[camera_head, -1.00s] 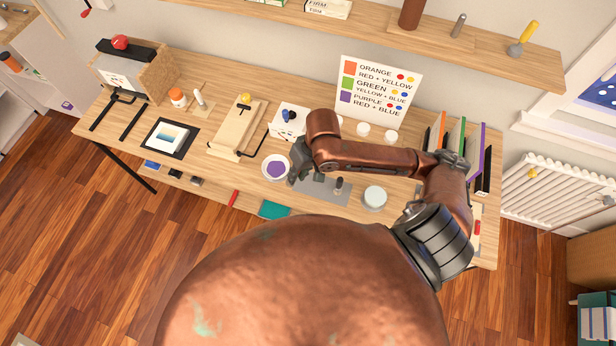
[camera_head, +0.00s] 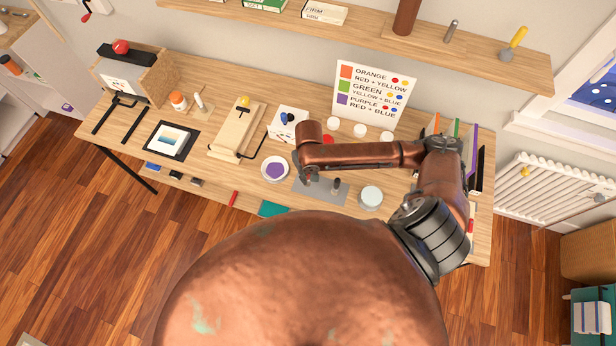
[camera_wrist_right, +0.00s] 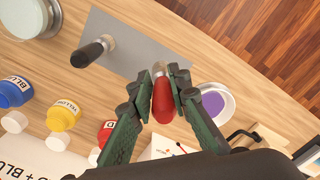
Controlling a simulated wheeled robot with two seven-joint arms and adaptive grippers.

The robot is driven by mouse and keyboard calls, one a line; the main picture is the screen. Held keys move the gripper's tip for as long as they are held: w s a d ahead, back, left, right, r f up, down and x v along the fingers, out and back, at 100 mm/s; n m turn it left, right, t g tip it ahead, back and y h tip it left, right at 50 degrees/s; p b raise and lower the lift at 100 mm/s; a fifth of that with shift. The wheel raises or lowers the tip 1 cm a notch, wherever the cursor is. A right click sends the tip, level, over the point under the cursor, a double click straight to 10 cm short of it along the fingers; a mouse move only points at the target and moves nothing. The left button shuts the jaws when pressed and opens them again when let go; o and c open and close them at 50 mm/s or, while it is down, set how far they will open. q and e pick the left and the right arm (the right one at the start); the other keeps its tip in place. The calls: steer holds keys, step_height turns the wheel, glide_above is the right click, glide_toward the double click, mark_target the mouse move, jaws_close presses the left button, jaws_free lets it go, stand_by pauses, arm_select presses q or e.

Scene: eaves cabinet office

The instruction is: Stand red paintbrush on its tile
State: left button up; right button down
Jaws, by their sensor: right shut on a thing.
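The red paintbrush (camera_wrist_right: 165,106) is in my right gripper (camera_wrist_right: 163,82). In the right wrist view its red handle points toward the camera, and its metal collar shows between the fingertips. The fingers are shut on the handle. Beyond them lies the grey tile (camera_wrist_right: 142,42), also seen in the head view (camera_head: 313,192). The brush tip is over or near the tile's end; I cannot tell whether it touches. A dark-handled brush (camera_wrist_right: 88,53) stands on the tile, apart from the gripper. In the head view my right arm hides the red brush. My left gripper is out of view.
A white dish with purple paint (camera_head: 274,169) is left of the tile. A round pale-topped container (camera_head: 370,198) is right of it. Blue (camera_wrist_right: 14,90), yellow (camera_wrist_right: 64,115) and red (camera_wrist_right: 105,132) paint jars stand behind, before the colour chart (camera_head: 373,95).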

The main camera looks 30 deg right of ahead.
mark_target(308, 177)
steer(key=w+f, duration=0.1)
steer(key=w+d+f, duration=0.1)
steer(key=f, duration=0.1)
steer(key=shift+w+d, duration=0.1)
steer(key=shift+w, duration=0.15)
steer(key=shift+f, duration=1.65)
steer(key=c, duration=1.8)
jaws_free()
steer(key=shift+f, duration=0.1)
step_height(308, 177, up, 12)
steer(key=shift+r, duration=0.15)
